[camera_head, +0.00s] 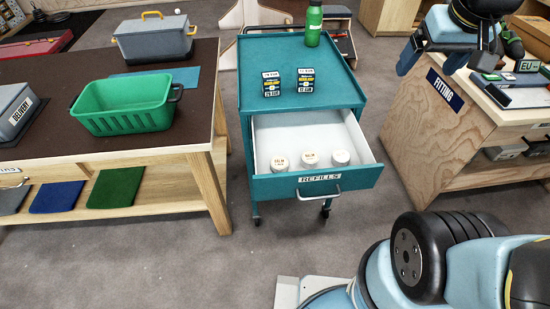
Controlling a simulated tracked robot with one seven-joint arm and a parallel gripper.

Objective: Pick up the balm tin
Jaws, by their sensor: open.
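Three small round tins with white lids stand in a row in the open drawer (320,181) of a teal cart: a left tin (281,163), a middle tin (311,159) and a right tin (341,159). The lid print is too small to read surely, so I cannot tell which is the balm tin. My gripper (431,62) is at the upper right, beside the FITTING bench, open and empty. It is well to the right of the drawer and apart from the tins.
The cart top (306,110) holds two small boxes (288,83) and a green bottle (313,24). A table on the left holds a green basket (125,104) and a grey toolbox (154,40). The FITTING bench (435,120) stands right of the cart. Clear floor lies in front of the drawer.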

